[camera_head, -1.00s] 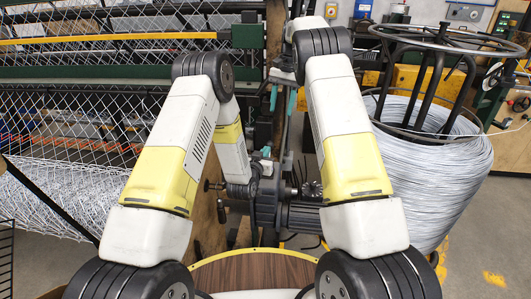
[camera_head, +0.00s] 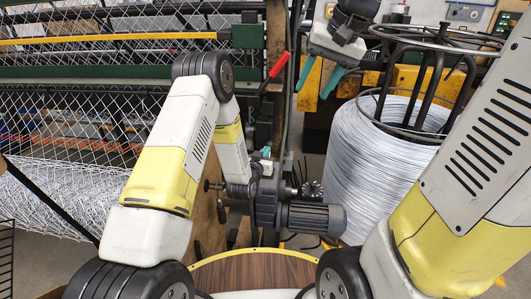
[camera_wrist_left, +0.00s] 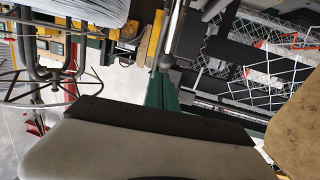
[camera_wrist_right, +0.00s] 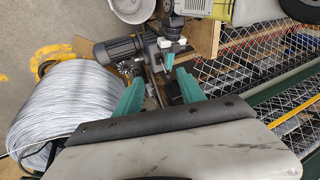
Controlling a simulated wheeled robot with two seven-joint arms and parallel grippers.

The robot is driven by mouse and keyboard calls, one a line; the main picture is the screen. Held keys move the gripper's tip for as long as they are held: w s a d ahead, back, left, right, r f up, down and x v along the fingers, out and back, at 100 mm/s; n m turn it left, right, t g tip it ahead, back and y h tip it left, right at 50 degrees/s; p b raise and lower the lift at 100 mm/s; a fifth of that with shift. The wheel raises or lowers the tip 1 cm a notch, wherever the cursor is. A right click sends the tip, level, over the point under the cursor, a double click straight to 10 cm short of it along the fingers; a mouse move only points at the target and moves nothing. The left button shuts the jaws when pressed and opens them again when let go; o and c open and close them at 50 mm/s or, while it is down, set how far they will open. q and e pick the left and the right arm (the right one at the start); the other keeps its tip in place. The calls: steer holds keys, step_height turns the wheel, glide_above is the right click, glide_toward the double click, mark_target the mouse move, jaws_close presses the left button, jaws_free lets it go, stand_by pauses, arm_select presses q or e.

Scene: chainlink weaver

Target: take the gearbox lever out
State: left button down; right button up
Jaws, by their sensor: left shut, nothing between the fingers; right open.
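A lever with a red grip (camera_head: 279,65) and a dark lower part stands tilted beside the green machine post in the head view. I cannot tell how its lower end is seated. A grey motor and gearbox unit (camera_head: 312,217) sits lower, near the middle. My right gripper (camera_head: 318,78) is open and empty, to the right of the red grip and apart from it. Its teal fingers also show in the right wrist view (camera_wrist_right: 161,92). My left gripper (camera_head: 266,153) is shut and empty near the gearbox, below the lever. Its closed teal fingers show in the left wrist view (camera_wrist_left: 161,92).
A large coil of grey wire (camera_head: 378,165) on a black stand is to the right. Chain-link mesh (camera_head: 60,205) and the weaving machine fill the left. A round wooden top with a yellow rim (camera_head: 255,256) is at the bottom. Floor shows at the lower right.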

arm_select(q)
steer(key=shift+w+r, duration=0.1)
steer(key=shift+w, duration=0.15)
arm_select(e)
steer(key=s+a+f+n+t, duration=0.1)
steer(key=s+f, duration=0.4)
steer(key=s, duration=1)
steer(key=shift+s+f+n+t+h, duration=0.2)
steer(key=shift+s+n+t+h, duration=0.1)
steer(key=shift+n+t, duration=0.5)
steer(key=shift+a, duration=0.1)
